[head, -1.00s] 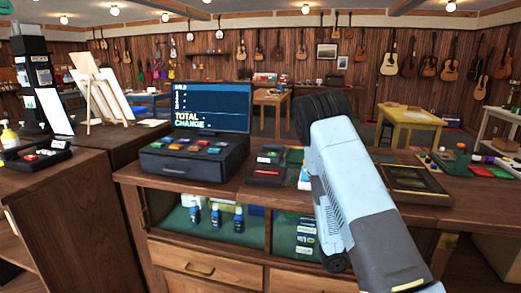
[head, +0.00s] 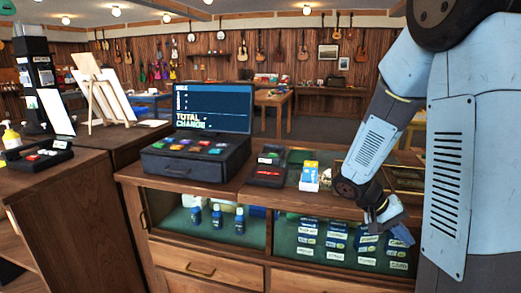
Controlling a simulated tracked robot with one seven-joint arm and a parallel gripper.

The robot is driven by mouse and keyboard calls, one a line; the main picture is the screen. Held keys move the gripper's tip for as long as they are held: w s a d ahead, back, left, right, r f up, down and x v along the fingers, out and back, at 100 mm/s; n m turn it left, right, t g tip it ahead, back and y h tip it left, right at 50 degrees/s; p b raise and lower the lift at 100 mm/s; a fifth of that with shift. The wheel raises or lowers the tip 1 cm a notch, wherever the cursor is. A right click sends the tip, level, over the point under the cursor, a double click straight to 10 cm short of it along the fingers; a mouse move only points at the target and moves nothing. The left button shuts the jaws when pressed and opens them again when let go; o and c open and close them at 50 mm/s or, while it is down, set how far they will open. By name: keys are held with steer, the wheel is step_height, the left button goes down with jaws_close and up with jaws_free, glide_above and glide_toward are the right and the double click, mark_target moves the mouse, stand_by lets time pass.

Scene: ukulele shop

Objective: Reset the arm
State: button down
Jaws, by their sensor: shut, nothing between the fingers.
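My arm, light blue with dark joints, fills the right side of the head view. It bends down to the left, with its wrist in front of the counter's edge. My gripper (head: 402,236) is at its end, low in front of the glass display case (head: 330,240), pointing down and to the right. It is shut and holds nothing. The fingertips are small and dark in this view. The upper arm hides much of the counter's right end.
A cash register (head: 196,155) with a lit screen (head: 212,107) stands on the wooden counter. An easel (head: 100,90) stands at the left. A small table (head: 272,97) is behind.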

steer(key=s+a+r+n+t+y, duration=0.1)
steer(key=s+a+r+t+y, duration=0.3)
steer(key=a+r, duration=0.3)
steer(key=s+a+r+n+t+y, duration=0.2)
steer(key=s+a+r+t+y, duration=0.2)
steer(key=r, duration=0.7)
steer(key=shift+s+a+n+t+y, duration=0.3)
steer(key=shift+s+a+t+y, duration=0.15)
steer(key=shift+s+a, duration=1.05)
steer(key=c, duration=1.8)
jaws_free()
steer(key=shift+s+d, duration=0.1)
steer(key=shift+d, duration=0.05)
